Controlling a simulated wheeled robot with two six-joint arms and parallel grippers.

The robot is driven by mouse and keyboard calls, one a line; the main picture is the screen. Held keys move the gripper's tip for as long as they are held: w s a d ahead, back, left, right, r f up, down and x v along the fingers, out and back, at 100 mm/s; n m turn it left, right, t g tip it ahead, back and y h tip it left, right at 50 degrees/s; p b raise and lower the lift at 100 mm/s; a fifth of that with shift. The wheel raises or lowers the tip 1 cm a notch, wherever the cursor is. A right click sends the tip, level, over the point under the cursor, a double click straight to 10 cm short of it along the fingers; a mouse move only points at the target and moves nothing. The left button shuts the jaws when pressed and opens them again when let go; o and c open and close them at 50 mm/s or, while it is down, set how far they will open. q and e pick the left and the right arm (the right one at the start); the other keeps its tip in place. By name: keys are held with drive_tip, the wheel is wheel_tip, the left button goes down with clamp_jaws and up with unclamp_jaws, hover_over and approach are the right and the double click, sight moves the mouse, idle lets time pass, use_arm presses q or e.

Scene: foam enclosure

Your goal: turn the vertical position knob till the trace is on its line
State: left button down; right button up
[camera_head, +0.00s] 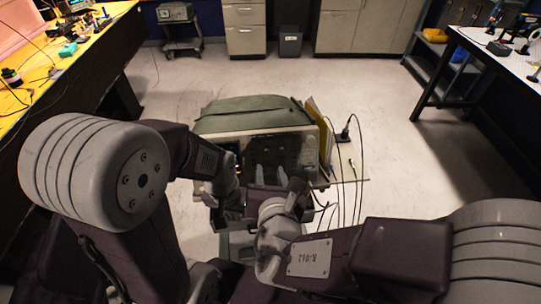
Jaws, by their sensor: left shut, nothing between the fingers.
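A bench instrument, its top under a grey-green cover (252,114), stands in the middle on a low cart. Its front, facing me, is mostly hidden behind my arms. A small lit patch (238,166) shows at the left of this front. I cannot make out the knob, the trace or its line. My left gripper (232,198) is low in front of the instrument's left part, shut and empty. My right gripper (268,174) is close in front of the middle of the panel. It is dark and small, and its opening cannot be read. I cannot tell whether either gripper touches the panel.
Black cables (351,150) hang at the cart's right, beside a yellow folder (318,125). A yellow-topped workbench (62,75) is at the left and a white-topped bench (500,55) at the right. Cabinets and a grey bin (290,42) stand behind. Open floor surrounds the cart.

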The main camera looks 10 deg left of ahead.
sight(267, 153)
drive_tip(key=x, duration=0.9)
drive_tip(key=shift+w+f, duration=0.1)
drive_tip(key=shift+w, duration=0.05)
clamp_jaws()
